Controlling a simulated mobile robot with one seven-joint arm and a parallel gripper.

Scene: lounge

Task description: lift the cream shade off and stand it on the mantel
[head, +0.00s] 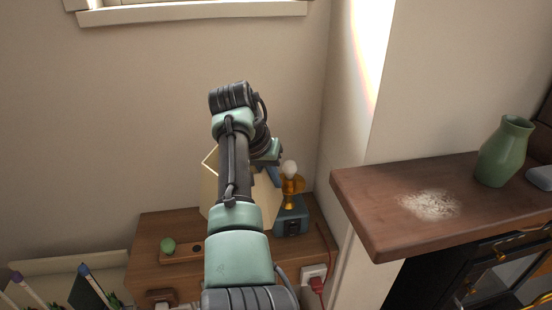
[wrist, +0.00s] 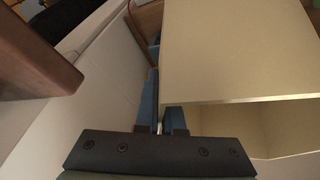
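The cream shade (head: 209,187) is partly hidden behind my arm in the head view. It is off the lamp, tilted, just left of the bare bulb (head: 290,168). The lamp has an amber body (head: 291,186) on a blue-grey box base (head: 291,218). My gripper (wrist: 161,122) has its blue fingers close together at the shade's edge; the shade (wrist: 240,50) fills the upper right of the wrist view, its open end toward me. The fingers look shut on its wall. The brown wooden mantel (head: 385,215) is at the right.
A white powdery patch (head: 430,205) lies on the mantel near its left end. A green vase (head: 505,150) and a grey object (head: 541,178) stand farther right. The wooden side table (head: 150,228) carries a green rounded object (head: 168,245). A red plug (head: 317,284) is in the wall.

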